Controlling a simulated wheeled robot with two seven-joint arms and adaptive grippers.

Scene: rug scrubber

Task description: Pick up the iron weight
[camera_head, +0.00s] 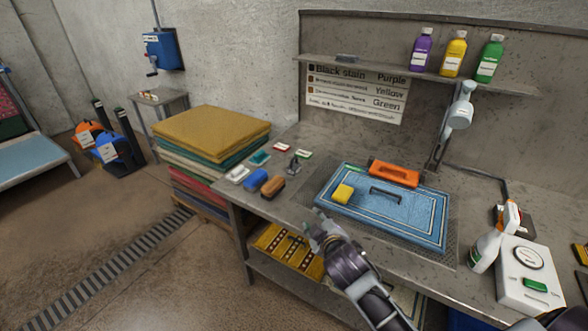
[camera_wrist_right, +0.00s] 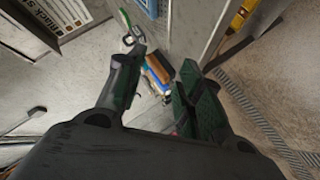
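A small dark grey metal piece with an upright knob (camera_head: 294,164) stands on the bench's left part, among small coloured pads; it may be the iron weight, but it is too small to be sure. My right gripper (camera_head: 322,228) is in front of the bench's front edge, short of that piece and apart from it. In the right wrist view its two fingers (camera_wrist_right: 160,85) are spread with nothing held between them. The blue and brown brushes (camera_wrist_right: 155,76) show beyond the fingertips. My left gripper is not in view.
A blue rug (camera_head: 425,222) lies on the bench with a yellow sponge (camera_head: 343,193) and an orange handled tool (camera_head: 394,173) on it. A spray bottle (camera_head: 486,250) and white scale (camera_head: 527,285) stand at right. Stacked rugs (camera_head: 211,135) stand left of the bench.

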